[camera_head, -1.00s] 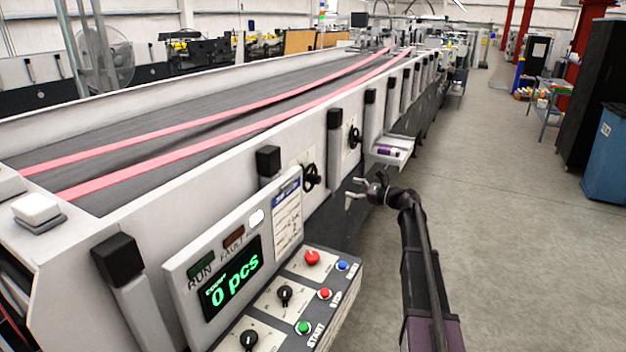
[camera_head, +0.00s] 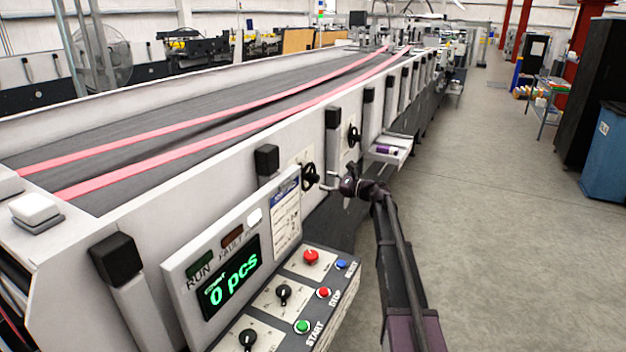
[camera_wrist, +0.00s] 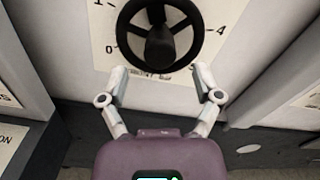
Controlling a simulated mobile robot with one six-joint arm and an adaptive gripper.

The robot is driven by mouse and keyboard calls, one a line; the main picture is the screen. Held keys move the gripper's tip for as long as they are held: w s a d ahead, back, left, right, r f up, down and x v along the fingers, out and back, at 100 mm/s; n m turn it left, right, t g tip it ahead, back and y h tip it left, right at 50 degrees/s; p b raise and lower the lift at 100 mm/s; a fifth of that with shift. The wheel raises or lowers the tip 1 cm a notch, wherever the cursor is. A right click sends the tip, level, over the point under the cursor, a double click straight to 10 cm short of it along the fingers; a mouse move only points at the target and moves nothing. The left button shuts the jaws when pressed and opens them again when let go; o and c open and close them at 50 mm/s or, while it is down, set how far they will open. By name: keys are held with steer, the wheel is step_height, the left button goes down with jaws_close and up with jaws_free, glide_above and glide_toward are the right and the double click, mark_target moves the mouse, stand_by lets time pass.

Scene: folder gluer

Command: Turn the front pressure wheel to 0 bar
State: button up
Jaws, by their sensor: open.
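The front pressure wheel (camera_head: 310,177) is a small black handwheel on the side of the long machine. In the wrist view the wheel (camera_wrist: 121,34) fills the top middle, with a black hub and spokes. Its white dial plate (camera_wrist: 95,55) shows a 0 at lower left and a 4 at right; other marks are partly hidden. My gripper (camera_wrist: 160,80) is open, with its two light fingers apart just below the wheel's lower rim and nothing between them. In the head view my gripper (camera_head: 326,182) is close to the wheel's right side; contact cannot be told.
A second black handwheel (camera_head: 354,136) sits farther along the machine side. A small tray (camera_head: 402,150) juts out beyond it. The control panel (camera_head: 290,290) with knobs and buttons stands in front, its display reading 0 pcs. The floor (camera_head: 500,240) to the right is clear.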

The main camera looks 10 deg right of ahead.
mark_target(318, 179)
steer(key=shift+x, duration=2.45)
jaws_close()
